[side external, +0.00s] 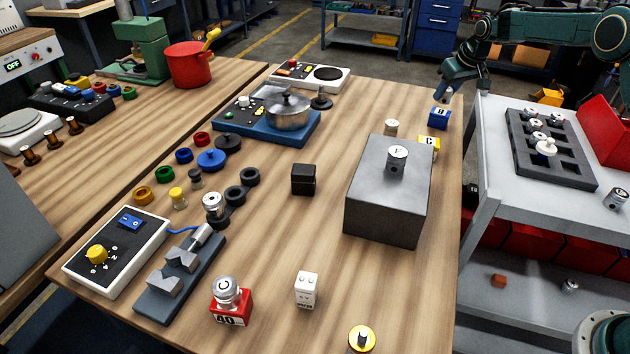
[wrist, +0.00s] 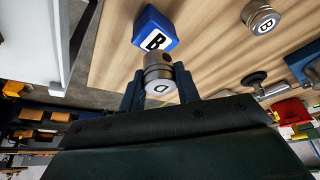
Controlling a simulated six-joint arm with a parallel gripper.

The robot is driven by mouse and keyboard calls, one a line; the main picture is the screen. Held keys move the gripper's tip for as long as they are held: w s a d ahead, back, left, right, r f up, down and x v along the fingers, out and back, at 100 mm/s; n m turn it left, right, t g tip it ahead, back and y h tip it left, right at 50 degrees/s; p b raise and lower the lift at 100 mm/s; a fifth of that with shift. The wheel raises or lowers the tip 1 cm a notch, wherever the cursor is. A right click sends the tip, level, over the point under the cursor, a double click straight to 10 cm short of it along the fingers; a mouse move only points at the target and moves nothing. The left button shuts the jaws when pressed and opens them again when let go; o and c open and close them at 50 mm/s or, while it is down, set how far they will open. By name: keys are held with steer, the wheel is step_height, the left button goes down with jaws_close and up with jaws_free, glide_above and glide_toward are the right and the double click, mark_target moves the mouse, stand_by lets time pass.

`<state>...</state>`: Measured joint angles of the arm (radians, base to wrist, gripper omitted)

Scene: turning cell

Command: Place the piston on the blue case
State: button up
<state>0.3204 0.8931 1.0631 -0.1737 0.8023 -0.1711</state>
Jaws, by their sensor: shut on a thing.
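The blue case (side external: 438,118), a small block lettered B, stands near the table's far right edge. It also shows in the wrist view (wrist: 153,34). My gripper (wrist: 160,86) is shut on a metal piston (wrist: 159,73) marked D. In the side view my gripper (side external: 447,91) is at the table's far right corner, with the piston (side external: 444,97) just above and behind the blue case. In the wrist view the piston's far end overlaps the edge of the blue case; I cannot tell whether they touch.
Another piston (wrist: 260,17) stands on the table nearby. A yellow case (side external: 429,142) lettered C is close to the blue case, beside a large grey block (side external: 388,200) with a piston (side external: 397,158) on top. A cart (side external: 540,200) with a dark tray (side external: 556,173) stands right of the table.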

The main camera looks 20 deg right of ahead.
mark_target(444, 100)
steer(key=shift+f, duration=1.4)
steer(key=shift+f, duration=0.1)
steer(key=o, duration=1)
steer(key=v, duration=1.2)
